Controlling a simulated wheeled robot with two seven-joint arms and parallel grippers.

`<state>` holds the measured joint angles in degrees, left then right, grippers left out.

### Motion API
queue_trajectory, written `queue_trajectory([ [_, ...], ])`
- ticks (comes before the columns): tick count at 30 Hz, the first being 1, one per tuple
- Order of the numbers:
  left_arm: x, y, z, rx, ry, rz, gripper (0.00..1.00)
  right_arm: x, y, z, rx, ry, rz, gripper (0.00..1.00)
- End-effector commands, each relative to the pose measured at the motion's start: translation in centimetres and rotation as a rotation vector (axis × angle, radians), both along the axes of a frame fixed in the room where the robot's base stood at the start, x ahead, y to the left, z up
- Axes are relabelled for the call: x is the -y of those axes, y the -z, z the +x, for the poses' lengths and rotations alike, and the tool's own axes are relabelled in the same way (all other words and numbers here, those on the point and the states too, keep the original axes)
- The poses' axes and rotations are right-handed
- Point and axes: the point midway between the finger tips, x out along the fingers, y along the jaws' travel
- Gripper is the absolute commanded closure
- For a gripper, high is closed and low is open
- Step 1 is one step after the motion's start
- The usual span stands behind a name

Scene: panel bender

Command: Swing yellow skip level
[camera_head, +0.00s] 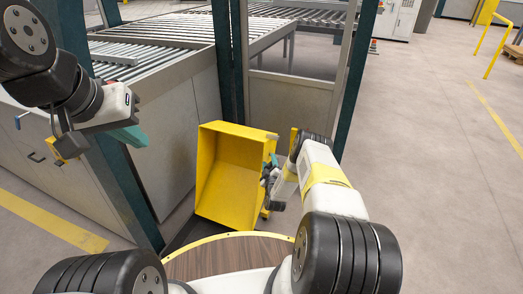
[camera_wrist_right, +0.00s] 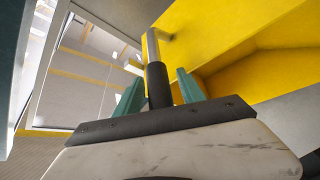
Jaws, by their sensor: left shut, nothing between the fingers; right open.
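The yellow skip (camera_head: 228,180) stands tilted in the middle of the head view, its open side facing me. In the right wrist view its yellow side (camera_wrist_right: 245,50) fills the upper right. A bar handle with a dark grip (camera_wrist_right: 157,85) and a metal end sticks out from it. My right gripper (camera_head: 268,168) is at the skip's right edge. In the right wrist view its teal fingers (camera_wrist_right: 160,76) are open, one on each side of the handle, with visible gaps. My left gripper (camera_head: 128,136) is shut and empty, raised at the left, away from the skip.
A roller conveyor (camera_head: 160,68) with grey side panels stands behind and left of the skip. Dark teal posts (camera_head: 228,60) rise behind the skip and at its left. A round wooden top with a yellow rim (camera_head: 225,255) lies in front. Open floor (camera_head: 430,150) is at the right.

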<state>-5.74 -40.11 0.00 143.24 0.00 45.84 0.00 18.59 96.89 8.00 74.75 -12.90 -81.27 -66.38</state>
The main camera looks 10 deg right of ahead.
Motion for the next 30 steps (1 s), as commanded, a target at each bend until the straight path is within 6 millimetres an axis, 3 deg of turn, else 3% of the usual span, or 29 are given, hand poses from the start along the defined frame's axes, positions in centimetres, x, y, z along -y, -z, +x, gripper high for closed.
queue_trajectory([
  [2,0.0,0.0,0.0,0.0,0.0,0.0,1.0,0.0,0.0,-0.01,0.0,0.0,0.0,0.53],
  [9,0.0,0.0,0.0,0.0,0.0,0.0,1.0,-0.01,-0.01,-0.02,0.0,0.0,0.0,1.0],
  [30,0.0,0.0,0.0,0.0,0.0,0.0,1.0,-0.04,0.01,-0.04,-0.001,-0.001,0.0,1.0],
])
